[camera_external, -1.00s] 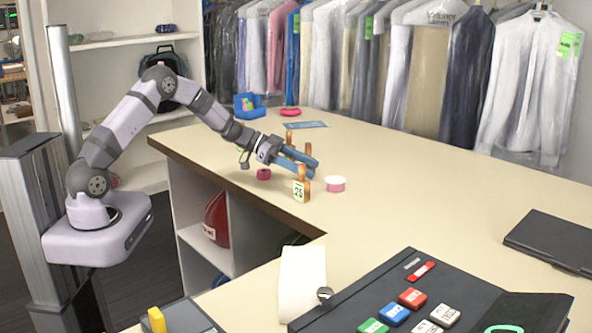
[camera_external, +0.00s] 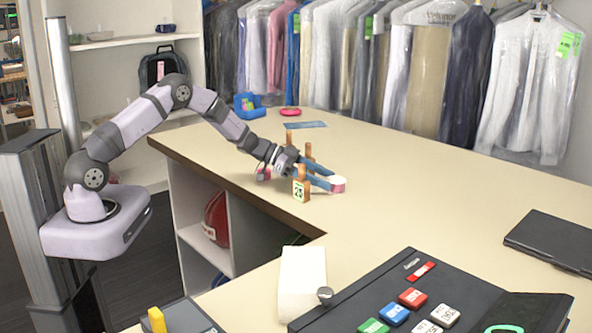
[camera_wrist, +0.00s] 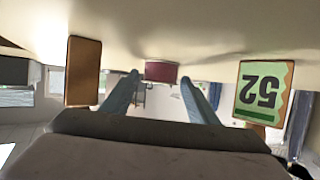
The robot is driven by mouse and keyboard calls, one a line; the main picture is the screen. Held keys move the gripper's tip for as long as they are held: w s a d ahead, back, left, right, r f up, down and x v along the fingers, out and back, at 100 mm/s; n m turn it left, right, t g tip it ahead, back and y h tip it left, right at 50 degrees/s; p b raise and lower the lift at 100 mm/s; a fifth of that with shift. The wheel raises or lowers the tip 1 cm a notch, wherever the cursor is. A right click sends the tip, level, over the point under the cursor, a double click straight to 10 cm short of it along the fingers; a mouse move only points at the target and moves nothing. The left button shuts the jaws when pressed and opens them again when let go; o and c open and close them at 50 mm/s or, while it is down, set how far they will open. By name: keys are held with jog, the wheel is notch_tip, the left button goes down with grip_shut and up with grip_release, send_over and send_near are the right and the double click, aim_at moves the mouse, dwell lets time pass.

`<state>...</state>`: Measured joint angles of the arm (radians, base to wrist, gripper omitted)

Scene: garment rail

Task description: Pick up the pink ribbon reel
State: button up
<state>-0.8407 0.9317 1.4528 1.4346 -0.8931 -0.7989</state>
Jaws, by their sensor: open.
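A pink ribbon reel (camera_external: 338,185) with a pale top stands on the counter in the external view. My gripper (camera_external: 330,179) is low over the counter with its two blue fingers apart, tips right at the reel. The wrist view, which looks upside down, shows a dark pink reel (camera_wrist: 161,71) in the gap between the fingertips (camera_wrist: 161,77). Whether a finger touches it I cannot tell. A second, darker pink reel (camera_external: 264,174) stands to the left, partly hidden by my wrist.
Wooden posts stand close around my fingers, one with a green tag "25" (camera_external: 300,187); the tag also shows in the wrist view (camera_wrist: 262,92). Bagged garments (camera_external: 420,70) hang behind. A black case (camera_external: 553,241) lies at right. The counter right of the reel is clear.

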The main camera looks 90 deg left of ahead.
aim_at(328, 179)
jog(key=shift+x, duration=0.95)
jog(key=c, duration=0.7)
jog(key=shift+r, duration=0.15)
notch_tip(328, 179, up, 10)
jog(key=shift+f+b, duration=0.1)
jog(key=shift+b, duration=0.35)
